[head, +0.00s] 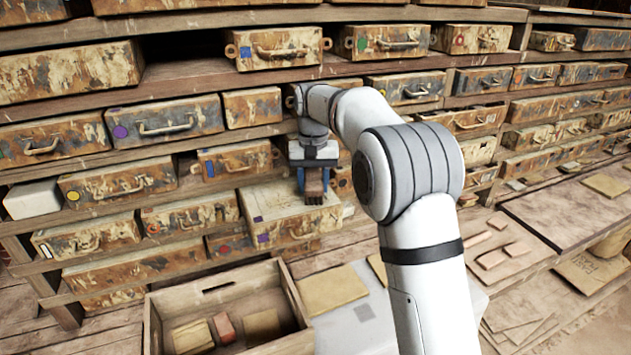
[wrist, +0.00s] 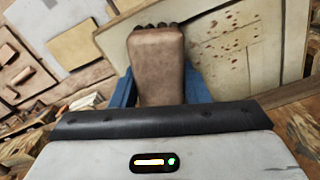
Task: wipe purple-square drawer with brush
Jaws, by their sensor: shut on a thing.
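My gripper (head: 313,172) has blue fingers and is shut on the brush (head: 314,187), a brown block with dark bristles. The brush also shows in the wrist view (wrist: 158,55), its bristles at the far end. The purple-square drawer (head: 290,212) juts out from the shelf below my gripper, with a purple mark on its front and a pale top. The brush hangs over the right part of that top; whether it touches is unclear. In the wrist view, a pale panel with reddish-brown specks (wrist: 235,45), apparently the drawer top, lies beside and behind the brush.
Shelves of worn drawers with coloured marks and handles fill the back. An open wooden crate (head: 152,318) with several blocks stands at lower left. A white box (head: 32,199) sits at far left. Flat tiles lie on the surface at right.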

